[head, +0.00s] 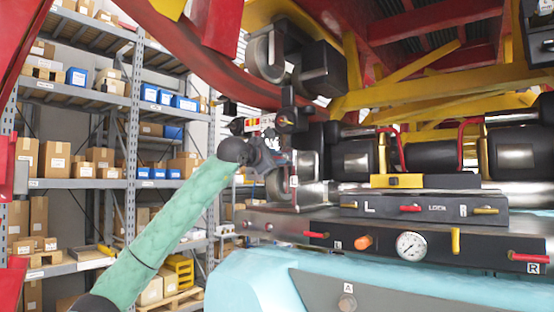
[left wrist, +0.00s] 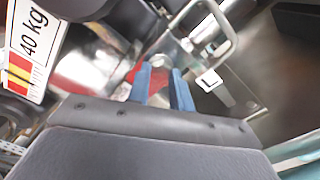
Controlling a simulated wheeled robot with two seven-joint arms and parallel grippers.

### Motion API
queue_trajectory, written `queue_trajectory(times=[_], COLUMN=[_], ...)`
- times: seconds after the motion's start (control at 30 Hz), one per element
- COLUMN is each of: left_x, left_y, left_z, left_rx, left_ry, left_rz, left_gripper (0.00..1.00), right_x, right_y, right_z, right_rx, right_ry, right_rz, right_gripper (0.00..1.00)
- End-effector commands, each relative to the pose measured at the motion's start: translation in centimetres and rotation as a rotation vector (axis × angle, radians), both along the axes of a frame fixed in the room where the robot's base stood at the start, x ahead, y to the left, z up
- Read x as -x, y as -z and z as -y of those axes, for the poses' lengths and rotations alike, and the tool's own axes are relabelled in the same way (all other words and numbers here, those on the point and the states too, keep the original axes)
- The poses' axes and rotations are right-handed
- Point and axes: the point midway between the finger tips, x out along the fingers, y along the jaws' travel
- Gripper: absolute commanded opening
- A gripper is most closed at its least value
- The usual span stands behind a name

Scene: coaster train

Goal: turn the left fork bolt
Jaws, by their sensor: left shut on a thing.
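My left gripper (head: 276,157) is at the left side of the coaster train's undercarriage in the head view, beside a small white tag (head: 293,182). In the left wrist view its two blue fingers (left wrist: 163,88) are close together on a small part at their tips. I take this part for the left fork bolt (left wrist: 159,62); it is mostly hidden, and I cannot tell how far it is turned. A bent metal bar (left wrist: 222,22) and a white tag (left wrist: 209,80) are just right of the fingertips. My right gripper is not in view.
A "40 kg" plate (left wrist: 33,45) is close on the gripper's left. Right of the gripper are a black panel (head: 440,207) marked L and R, a gauge (head: 411,245), an orange knob (head: 363,242) and red handles. Shelves (head: 75,184) with boxes stand behind my left arm.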

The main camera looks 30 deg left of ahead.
Motion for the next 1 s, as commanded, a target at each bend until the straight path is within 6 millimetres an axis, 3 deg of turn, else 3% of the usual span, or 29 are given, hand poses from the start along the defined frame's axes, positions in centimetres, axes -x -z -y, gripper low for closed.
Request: queue_trajectory(times=[0.17, 0.2, 0.3, 0.67, 0.9, 1.0], left_x=[-0.1, -0.1, -0.1, 0.5, 3.8, 5.4], left_y=[0.4, 0.4, 0.3, 0.2, 0.5, 0.5], left_z=[0.2, 0.2, 0.1, 0.0, -0.3, -0.5], left_rx=[0.000, 0.000, 0.000, 0.001, 0.000, -0.001], left_ry=[0.002, 0.002, 0.002, 0.000, 0.000, -0.001], left_rz=[-0.006, -0.006, -0.005, -0.001, -0.001, -0.002], left_gripper=[0.00, 0.27, 0.44, 0.44, 0.44, 0.44], right_x=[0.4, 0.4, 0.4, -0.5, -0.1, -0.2], right_y=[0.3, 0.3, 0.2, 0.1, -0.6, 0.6], right_z=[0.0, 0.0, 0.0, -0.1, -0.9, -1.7], right_rx=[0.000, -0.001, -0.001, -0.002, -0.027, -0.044], right_ry=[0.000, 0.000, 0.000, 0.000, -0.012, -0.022], right_rz=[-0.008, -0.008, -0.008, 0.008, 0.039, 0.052], right_gripper=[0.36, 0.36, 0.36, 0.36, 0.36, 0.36])
